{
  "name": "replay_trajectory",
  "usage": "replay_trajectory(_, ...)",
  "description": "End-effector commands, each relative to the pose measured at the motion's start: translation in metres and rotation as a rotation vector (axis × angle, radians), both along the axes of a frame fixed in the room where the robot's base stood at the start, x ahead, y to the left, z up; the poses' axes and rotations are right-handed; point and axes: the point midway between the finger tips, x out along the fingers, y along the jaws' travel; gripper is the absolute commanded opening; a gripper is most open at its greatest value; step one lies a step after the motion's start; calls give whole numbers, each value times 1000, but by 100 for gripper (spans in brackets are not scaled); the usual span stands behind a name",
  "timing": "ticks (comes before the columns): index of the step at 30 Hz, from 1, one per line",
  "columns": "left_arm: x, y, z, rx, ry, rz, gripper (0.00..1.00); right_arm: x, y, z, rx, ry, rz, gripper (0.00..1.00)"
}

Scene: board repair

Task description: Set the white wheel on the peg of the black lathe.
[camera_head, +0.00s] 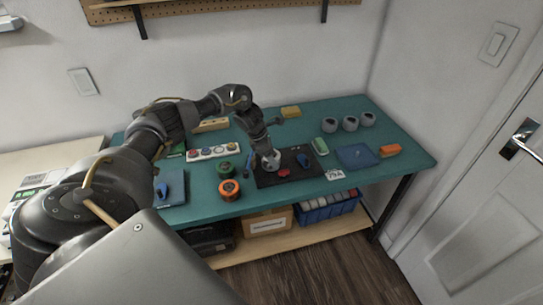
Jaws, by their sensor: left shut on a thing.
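My left gripper (268,158) is over the black mat (303,176) in the middle of the teal table, pointing down. It is shut on a small whitish thing at its tips, which looks like the white wheel (271,164); the fingers partly hide it. I cannot tell if it touches the mat. I cannot make out the black lathe or its peg for certain; a small dark thing (276,116) lies left of the yellow block. My right gripper is not in view.
A red piece (284,173) and a blue piece (304,160) lie on the mat. Orange (229,189) and green (226,169) spools stand left of it. A power strip (213,152) lies behind them.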

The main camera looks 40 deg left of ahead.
Motion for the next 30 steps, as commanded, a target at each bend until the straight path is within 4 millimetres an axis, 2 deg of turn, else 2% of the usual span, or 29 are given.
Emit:
replay_trajectory(17, 0, 0, -1, 0, -1, 0, 34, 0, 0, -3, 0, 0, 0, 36)
replay_trajectory(18, 0, 0, -1, -1, -1, 0, 66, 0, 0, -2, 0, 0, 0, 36)
replay_trajectory(23, 0, 0, -1, -1, -1, 0, 86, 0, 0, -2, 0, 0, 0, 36)
replay_trajectory(28, 0, 0, -1, 0, 0, -1, 86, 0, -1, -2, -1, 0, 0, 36)
replay_trajectory(30, -1, -1, -2, 0, 2, -2, 93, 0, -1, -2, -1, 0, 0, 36)
